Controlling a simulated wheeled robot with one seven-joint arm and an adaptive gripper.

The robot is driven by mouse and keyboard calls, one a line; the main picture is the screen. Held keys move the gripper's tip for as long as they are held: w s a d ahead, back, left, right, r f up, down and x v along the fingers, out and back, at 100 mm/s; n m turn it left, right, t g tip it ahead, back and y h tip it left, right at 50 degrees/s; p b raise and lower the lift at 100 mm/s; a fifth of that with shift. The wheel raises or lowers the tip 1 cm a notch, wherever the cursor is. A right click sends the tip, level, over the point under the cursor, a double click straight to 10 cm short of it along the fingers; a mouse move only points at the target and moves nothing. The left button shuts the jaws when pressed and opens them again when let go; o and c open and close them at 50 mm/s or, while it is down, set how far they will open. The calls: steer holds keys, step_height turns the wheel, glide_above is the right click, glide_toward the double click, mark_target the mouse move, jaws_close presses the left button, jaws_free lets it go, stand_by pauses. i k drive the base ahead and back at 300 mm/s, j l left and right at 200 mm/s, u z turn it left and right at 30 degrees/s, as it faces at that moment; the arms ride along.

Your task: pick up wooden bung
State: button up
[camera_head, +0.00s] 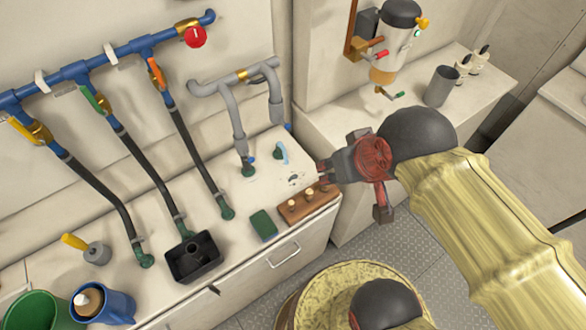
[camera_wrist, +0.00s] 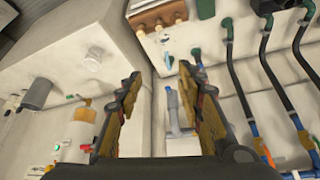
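A brown wooden block (camera_head: 308,211) lies along the front edge of the white counter. Small wooden bungs (camera_head: 293,204) stand upright in a row in it. In the wrist view the block (camera_wrist: 157,11) and a bung (camera_wrist: 159,27) show at the top edge, partly cut off. My gripper (camera_head: 352,192) is above and to the right of the block in the head view. In the wrist view its two fingers (camera_wrist: 160,72) are spread wide with nothing between them. It is apart from the bungs.
A green pad (camera_head: 263,223) lies left of the block. Black hoses (camera_head: 127,152) and grey pipes (camera_head: 236,112) rise behind it. A black bin (camera_head: 195,257), a blue jug (camera_head: 102,304) and a green bucket (camera_head: 36,311) stand further left. A grey cup (camera_head: 440,86) is on the right counter.

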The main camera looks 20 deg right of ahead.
mark_target(309, 192)
steer(key=k+z, duration=0.35)
steer(key=k+l+z, duration=0.15)
steer(key=z, duration=0.2)
steer(key=k+l+z, duration=0.2)
steer(key=z, duration=0.15)
steer(key=k, duration=0.1)
